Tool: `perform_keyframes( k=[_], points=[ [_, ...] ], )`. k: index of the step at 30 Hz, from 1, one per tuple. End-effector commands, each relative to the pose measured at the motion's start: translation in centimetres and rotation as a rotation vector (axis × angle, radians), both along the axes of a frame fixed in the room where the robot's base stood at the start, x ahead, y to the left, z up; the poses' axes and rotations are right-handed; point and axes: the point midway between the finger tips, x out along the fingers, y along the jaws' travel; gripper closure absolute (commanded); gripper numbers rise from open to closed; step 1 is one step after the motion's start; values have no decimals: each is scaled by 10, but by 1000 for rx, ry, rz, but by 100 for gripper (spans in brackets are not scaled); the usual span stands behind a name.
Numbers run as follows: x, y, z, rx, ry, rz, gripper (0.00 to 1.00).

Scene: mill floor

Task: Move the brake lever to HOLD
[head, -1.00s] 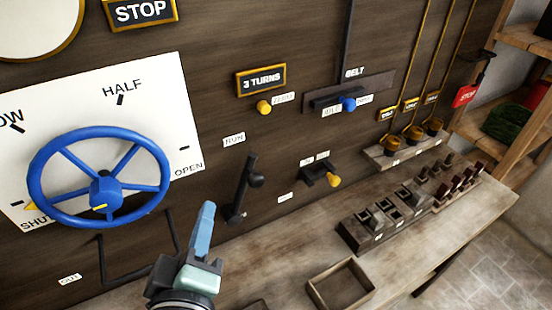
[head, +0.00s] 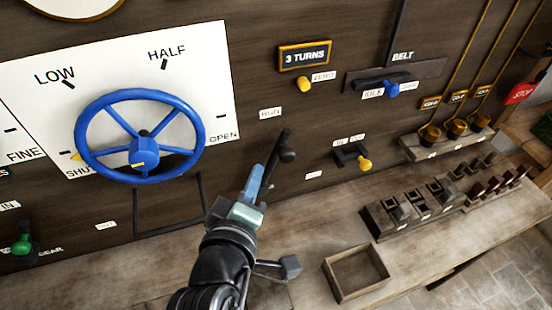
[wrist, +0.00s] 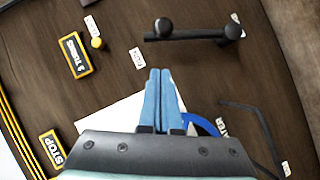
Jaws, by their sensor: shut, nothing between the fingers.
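The black brake lever (head: 278,152) stands nearly upright on the dark wooden panel, its upper end near the RUN label (head: 270,113). Its round black knob (head: 288,155) sticks out, and its lower part is hidden behind my gripper. My gripper (head: 260,170) is shut and empty, its blue fingers just left of the lever in the head view. In the wrist view the fingertips (wrist: 160,72) point at the lever (wrist: 195,34), with a gap in the picture. Contact cannot be told. A small label (head: 313,175) right of the lever is unreadable.
A blue handwheel (head: 143,150) on a white dial is close on the left. A yellow-knobbed lever (head: 364,163) is to the right. Below, the bench holds an open wooden tray (head: 352,290) and a block of switches (head: 385,220).

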Motion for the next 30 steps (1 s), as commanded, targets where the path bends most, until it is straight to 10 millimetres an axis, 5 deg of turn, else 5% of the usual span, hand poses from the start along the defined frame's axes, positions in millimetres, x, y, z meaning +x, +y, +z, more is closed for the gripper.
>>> perform_keyframes(
  k=[6, 12, 30],
  points=[
    [39, -7, -9, 1, 1, -2, 100],
    [52, -29, -24, 0, 3, -2, 100],
    [57, -37, -30, 6, 2, 0, 100]
  ],
)
